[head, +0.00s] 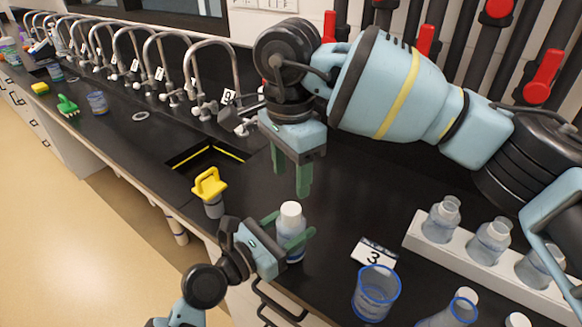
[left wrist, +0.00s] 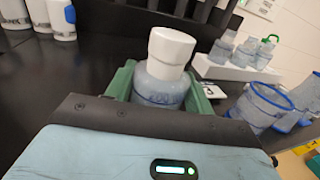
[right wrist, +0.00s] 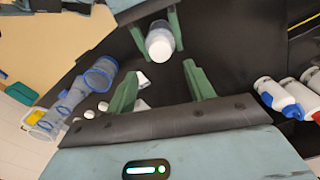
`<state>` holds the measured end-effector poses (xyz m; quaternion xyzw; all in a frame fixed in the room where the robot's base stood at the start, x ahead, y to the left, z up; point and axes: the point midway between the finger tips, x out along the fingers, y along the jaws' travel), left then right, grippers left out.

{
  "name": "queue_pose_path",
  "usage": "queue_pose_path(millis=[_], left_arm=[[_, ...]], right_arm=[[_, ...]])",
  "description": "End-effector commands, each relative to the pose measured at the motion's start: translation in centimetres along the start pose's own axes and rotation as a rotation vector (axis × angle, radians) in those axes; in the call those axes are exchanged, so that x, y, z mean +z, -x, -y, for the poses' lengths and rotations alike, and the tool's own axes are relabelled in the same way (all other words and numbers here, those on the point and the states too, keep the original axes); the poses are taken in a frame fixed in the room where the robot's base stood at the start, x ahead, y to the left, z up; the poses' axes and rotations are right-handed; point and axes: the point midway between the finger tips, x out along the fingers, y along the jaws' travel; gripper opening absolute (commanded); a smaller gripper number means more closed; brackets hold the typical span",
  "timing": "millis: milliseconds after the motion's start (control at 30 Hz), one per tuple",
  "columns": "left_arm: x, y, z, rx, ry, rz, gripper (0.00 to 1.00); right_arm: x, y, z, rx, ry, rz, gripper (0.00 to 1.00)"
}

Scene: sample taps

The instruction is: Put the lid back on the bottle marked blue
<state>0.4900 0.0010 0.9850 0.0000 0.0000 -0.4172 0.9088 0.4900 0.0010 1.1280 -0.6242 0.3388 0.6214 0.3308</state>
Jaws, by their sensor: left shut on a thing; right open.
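The held bottle (head: 292,238) is clear with a white lid (head: 291,210) sitting on its top. In the left wrist view the bottle (left wrist: 160,88) has faint blue print that I cannot read, and the lid (left wrist: 172,48) covers its mouth. Whether the lid is fully tightened I cannot tell. My left gripper (head: 290,225) is shut around the bottle's body at the counter's front. My right gripper (head: 290,180) is open and empty just above and behind the lid, pointing down. In the right wrist view the lid (right wrist: 160,45) shows beyond its open fingers.
A white rack (head: 420,240) with several bottles stands at the right. A card marked 3 (head: 374,256) and a blue-rimmed beaker (head: 376,292) lie right of the held bottle. A yellow-topped item (head: 210,187) stands at the left, near the sink (head: 205,165). Several taps line the back.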

Motion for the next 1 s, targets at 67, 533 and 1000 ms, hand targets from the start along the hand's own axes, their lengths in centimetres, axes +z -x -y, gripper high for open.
queue_pose_path(millis=[67,533,1000], left_arm=[[0.0,0.0,0.0,0.0,0.0,0.0,0.0],[0.0,0.0,0.0,0.0,0.0,0.0,0.0],[0.0,0.0,0.0,0.0,0.0,0.0,0.0]], right_arm=[[0.0,0.1,0.0,-0.003,0.105,0.002,0.53],[0.0,0.3,-0.1,-0.01,0.361,0.007,0.53],[0.0,-1.6,-0.1,-0.008,0.359,0.009,0.53]])
